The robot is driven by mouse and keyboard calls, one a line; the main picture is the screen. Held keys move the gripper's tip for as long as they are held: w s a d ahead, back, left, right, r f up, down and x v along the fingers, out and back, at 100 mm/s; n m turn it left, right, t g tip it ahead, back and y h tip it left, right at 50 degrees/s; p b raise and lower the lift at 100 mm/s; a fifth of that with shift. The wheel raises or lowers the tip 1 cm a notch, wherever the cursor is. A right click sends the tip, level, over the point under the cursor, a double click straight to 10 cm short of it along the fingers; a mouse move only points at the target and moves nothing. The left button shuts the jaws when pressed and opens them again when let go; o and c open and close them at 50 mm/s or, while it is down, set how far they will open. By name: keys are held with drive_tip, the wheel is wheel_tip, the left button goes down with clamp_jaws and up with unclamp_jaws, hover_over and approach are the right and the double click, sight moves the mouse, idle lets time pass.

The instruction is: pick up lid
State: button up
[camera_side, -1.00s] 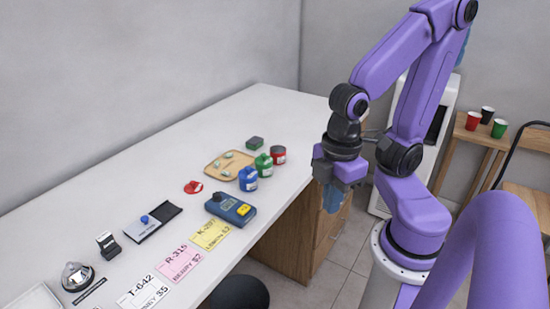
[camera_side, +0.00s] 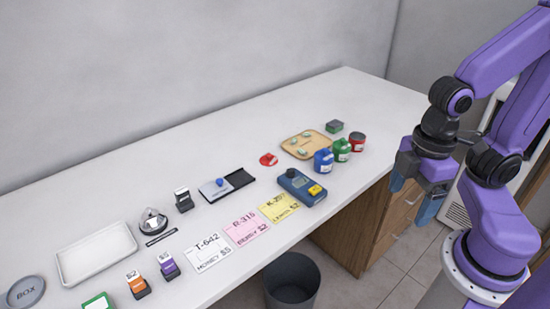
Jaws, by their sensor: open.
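My gripper (camera_side: 415,196) hangs at the right, beyond the counter's front edge, pointing down. It is open and empty, well away from both pieces.
Blue (camera_side: 323,161), green (camera_side: 342,150) and red (camera_side: 357,142) containers stand near the wooden tray (camera_side: 291,152). A blue device (camera_side: 298,184) lies in front of them. A white tray (camera_side: 97,254), price cards and small labelled blocks fill the left. The counter's back strip is clear.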

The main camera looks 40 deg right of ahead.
drive_tip(key=w+a+r+n+t+h, duration=0.1)
drive_tip(key=w+a+n, duration=0.25)
drive_tip(key=w, duration=0.75)
drive_tip(key=w+a+r+n, duration=0.15)
drive_tip(key=w+a, duration=0.25)
drive_tip(key=w, duration=0.6)
drive_tip(key=n+h, duration=0.2)
drive_tip(key=n, duration=0.5)
hover_over(268, 155)
drive_tip(key=a, duration=0.2)
drive_tip(key=f, duration=1)
drive_tip(key=s+f, duration=0.1)
drive_tip(key=f, duration=0.4)
drive_tip(key=shift+d+f, duration=0.1)
drive_tip(key=shift+f, duration=0.15)
drive_tip(key=shift+t, duration=0.3)
drive_tip(key=shift+d+x, duration=0.1)
drive_tip(key=shift+x, duration=1.2)
drive_tip(key=shift+d+x, duration=0.15)
drive_tip(key=shift+x, duration=1.1)
clamp_jaws()
